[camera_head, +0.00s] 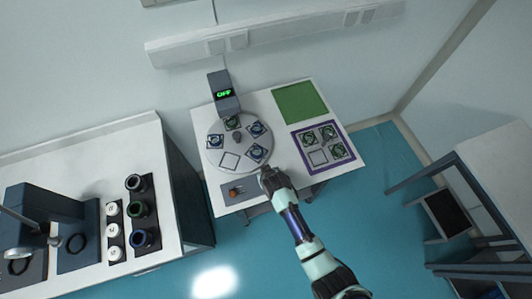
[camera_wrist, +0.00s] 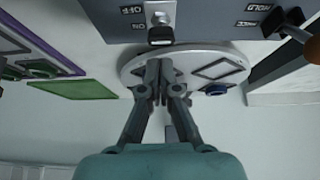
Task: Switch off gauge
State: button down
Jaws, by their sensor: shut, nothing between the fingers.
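The gauge (camera_head: 224,93) is a dark box at the back of the white table, with green display text that appears to read OFF. A grey control panel (camera_head: 248,184) lies at the table's front edge. In the wrist view the panel (camera_wrist: 215,22) fills the top, upside down, with a small metal switch (camera_wrist: 160,18) beside OFF and ON labels.
A round turntable (camera_head: 213,156) with several square fixtures stands behind the panel. A purple-edged tray (camera_head: 318,158) and a green mat (camera_head: 300,102) lie to the right. An orange-handled lever (camera_head: 233,192) is on the panel. A bench with jars (camera_head: 138,209) stands left.

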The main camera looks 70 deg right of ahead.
jog(key=shift+a+r+p, duration=0.1)
jog(key=shift+r+p, duration=0.65)
jog(key=shift+p, duration=0.1)
jog(key=shift+s+r+p, duration=0.1)
jog(key=shift+r+p, duration=0.15)
jog(key=shift+p, duration=0.05)
jog(key=s+a+r+p, duration=0.4)
jog(key=a+r+p, duration=0.2)
jog(key=p, duration=0.2)
jog(key=shift+s+p, duration=0.3)
jog(key=shift+s, duration=0.1)
jog(key=shift+w, duration=0.1)
